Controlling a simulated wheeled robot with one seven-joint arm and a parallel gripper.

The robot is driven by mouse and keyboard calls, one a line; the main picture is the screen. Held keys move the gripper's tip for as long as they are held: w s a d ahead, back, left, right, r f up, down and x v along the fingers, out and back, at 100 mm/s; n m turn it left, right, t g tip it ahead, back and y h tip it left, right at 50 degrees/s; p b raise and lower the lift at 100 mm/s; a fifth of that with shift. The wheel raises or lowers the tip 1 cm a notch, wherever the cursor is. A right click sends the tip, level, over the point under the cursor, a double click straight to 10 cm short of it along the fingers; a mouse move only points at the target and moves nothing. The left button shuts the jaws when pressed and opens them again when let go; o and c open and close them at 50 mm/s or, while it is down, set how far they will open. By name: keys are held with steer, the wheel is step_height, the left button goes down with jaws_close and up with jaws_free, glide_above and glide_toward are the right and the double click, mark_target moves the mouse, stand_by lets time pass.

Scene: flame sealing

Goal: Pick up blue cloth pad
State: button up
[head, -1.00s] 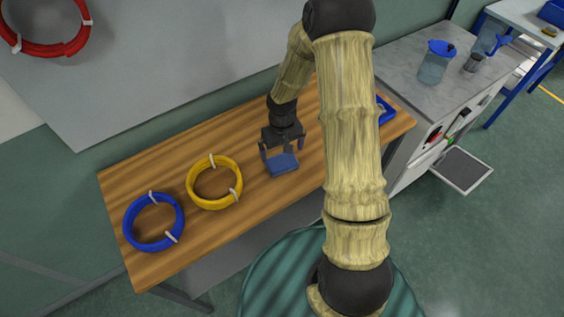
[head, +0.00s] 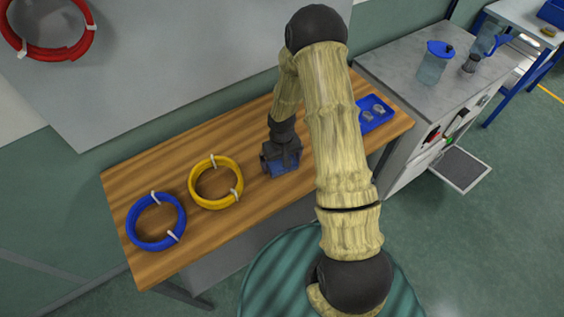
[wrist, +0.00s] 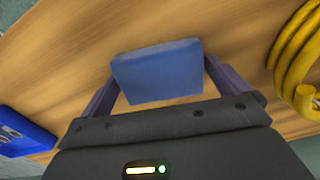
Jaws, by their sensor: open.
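The blue cloth pad (head: 284,168) lies on the wooden table (head: 240,208), partly hidden by my gripper in the head view. In the wrist view the blue pad (wrist: 157,72) is a small block, in front of the palm. My gripper (head: 281,165) is open and low over the table at the pad. In the wrist view my gripper (wrist: 160,84) has one dark finger on each side of the pad. The pad lies between the fingers, and I cannot tell whether either touches it.
A yellow coil (head: 193,186) and a blue coil (head: 131,228) lie left of my gripper. A blue tray (head: 385,115) with small clear items is at the table's right end. A grey-topped cabinet (head: 410,60) carrying a blue-lidded jug (head: 433,67) stands beyond.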

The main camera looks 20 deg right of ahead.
mark_target(281, 161)
stand_by(0.5)
steer(key=c, duration=0.7)
steer(key=shift+r, duration=0.1)
step_height(281, 161, up, 10)
steer(key=b, duration=0.1)
steer(key=shift+b, duration=0.35)
steer(key=shift+o, duration=1.3)
steer(key=shift+c, duration=0.9)
steer(key=shift+m, duration=0.8)
steer(key=f, duration=0.7)
steer(key=shift+w+a+f, duration=0.1)
steer(key=shift+w+f, duration=0.05)
steer(key=shift+w, duration=0.2)
steer(key=shift+s, duration=0.1)
